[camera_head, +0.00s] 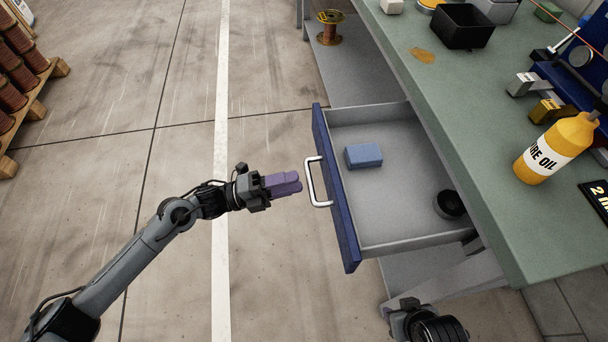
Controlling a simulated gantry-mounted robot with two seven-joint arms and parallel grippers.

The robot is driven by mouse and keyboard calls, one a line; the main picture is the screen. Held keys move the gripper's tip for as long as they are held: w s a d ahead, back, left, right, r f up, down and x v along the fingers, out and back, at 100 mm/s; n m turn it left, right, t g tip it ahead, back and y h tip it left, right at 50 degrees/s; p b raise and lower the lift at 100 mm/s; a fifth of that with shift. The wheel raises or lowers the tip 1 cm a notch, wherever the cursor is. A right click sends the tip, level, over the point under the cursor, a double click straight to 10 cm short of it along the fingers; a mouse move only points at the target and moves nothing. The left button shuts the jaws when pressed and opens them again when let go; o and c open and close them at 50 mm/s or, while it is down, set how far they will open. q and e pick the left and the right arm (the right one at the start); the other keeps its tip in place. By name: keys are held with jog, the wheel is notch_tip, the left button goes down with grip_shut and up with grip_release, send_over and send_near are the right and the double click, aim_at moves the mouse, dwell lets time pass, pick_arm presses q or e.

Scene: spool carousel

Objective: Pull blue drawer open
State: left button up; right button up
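The blue drawer (334,190) stands pulled out from under the green workbench, its grey inside showing. Its silver handle (314,183) is on the blue front panel, facing left. My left gripper (298,183) is just left of the handle, with its purple fingers pointing at it. The fingers lie close together and look apart from the handle by a small gap; I see nothing between them.
In the drawer lie a blue block (363,156) and a black round item (449,204). The workbench (470,120) carries a yellow oil bottle (556,150) and a black bin (462,26). A copper spool (329,27) stands on the lower shelf. Floor left of the drawer is clear.

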pick_arm(q)
jog(key=shift+p+v, duration=0.55)
jog(key=shift+v, duration=2.4)
